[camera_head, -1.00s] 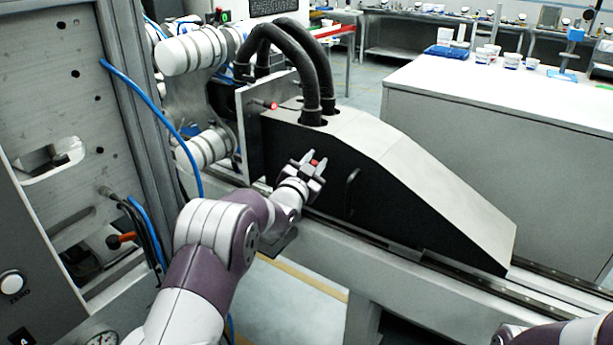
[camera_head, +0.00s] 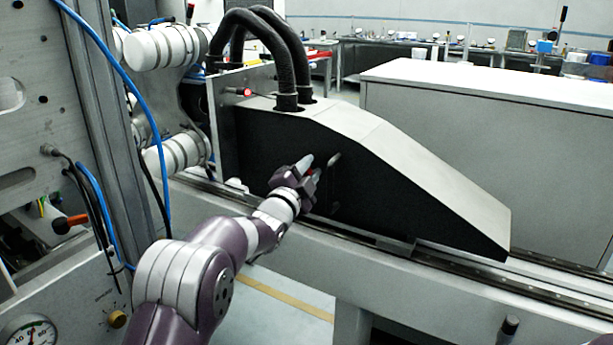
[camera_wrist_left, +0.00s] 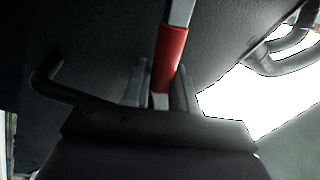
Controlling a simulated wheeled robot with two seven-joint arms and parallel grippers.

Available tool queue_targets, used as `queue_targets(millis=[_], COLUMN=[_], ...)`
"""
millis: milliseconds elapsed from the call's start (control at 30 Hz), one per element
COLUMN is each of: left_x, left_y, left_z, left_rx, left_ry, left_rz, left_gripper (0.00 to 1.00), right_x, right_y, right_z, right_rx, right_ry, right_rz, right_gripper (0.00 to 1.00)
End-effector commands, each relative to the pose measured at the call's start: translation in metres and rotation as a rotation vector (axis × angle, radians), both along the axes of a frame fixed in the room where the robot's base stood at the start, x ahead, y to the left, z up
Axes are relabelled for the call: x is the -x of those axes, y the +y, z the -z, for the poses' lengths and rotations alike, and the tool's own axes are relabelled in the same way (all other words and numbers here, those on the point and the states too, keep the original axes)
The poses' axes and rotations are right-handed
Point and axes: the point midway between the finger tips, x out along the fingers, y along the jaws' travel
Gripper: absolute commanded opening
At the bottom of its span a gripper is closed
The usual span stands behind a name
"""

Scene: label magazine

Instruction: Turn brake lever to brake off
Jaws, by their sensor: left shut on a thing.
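The brake lever is a metal rod with a red sleeve (camera_wrist_left: 171,58) in the left wrist view. Its sleeve runs down between the two fingers of my left gripper (camera_wrist_left: 160,85), which is shut on it. In the head view my left gripper (camera_head: 307,172) is at the dark side face of the wedge-shaped housing (camera_head: 400,190). Only a little red of the lever shows there beside the fingers. The lever's pivot is hidden. My right gripper is out of view.
A black hooked handle (camera_wrist_left: 48,75) stands left of the fingers in the wrist view. Thick black hoses (camera_head: 287,70) rise from the housing top. A rail (camera_head: 440,257) runs below it. A blue cable (camera_head: 130,85) hangs at left, near a pressure gauge (camera_head: 30,332).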

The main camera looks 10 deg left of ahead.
Motion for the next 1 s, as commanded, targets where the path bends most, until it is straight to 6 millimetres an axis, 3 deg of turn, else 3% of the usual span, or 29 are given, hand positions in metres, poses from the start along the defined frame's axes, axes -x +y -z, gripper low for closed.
queue_targets(millis=[467, 500, 533, 867, 1000], left_x=[0.000, 0.000, 0.000, 0.002, 0.018], left_y=[-0.001, -0.001, -0.001, 0.000, 0.004], left_z=[0.003, 0.003, 0.003, 0.002, 0.004], left_rx=[-0.013, -0.013, -0.013, -0.012, -0.013], left_ry=[0.000, 0.000, 0.000, -0.003, -0.003], left_rz=[0.000, 0.000, 0.000, 0.000, -0.001], left_gripper=[0.00, 0.34, 0.44, 0.46, 0.46], right_x=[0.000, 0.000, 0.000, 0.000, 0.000], right_y=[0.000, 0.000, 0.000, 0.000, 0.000], right_z=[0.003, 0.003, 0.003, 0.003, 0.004], right_rx=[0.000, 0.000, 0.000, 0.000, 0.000], right_ry=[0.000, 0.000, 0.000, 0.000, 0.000], right_rz=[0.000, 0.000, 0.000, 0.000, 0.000], right_gripper=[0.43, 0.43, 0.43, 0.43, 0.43])
